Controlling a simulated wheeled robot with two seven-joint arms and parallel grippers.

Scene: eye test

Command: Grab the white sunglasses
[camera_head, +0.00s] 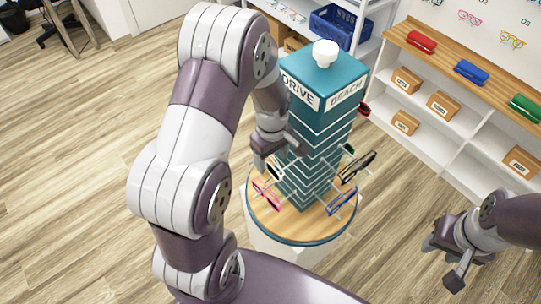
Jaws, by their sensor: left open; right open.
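A teal display tower (322,125) marked DRIVE and BEACH stands on a round wooden base (305,230), with sunglasses on its pegs. A small pair with a pale frame and dark lenses (275,171), seemingly the white sunglasses, sits on the tower's left side, partly hidden by my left gripper. My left gripper (277,156) is open, just above and close to that pair; whether it touches cannot be told. My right gripper (445,262) is open and empty at the lower right, away from the tower.
Pink sunglasses (266,195) hang just below the pale pair. Blue (342,202), black-and-yellow (358,167) and red (364,109) pairs hang on the tower's right side. A white shelf (470,135) with cases and boxes stands at right. The floor between shelf and tower is clear.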

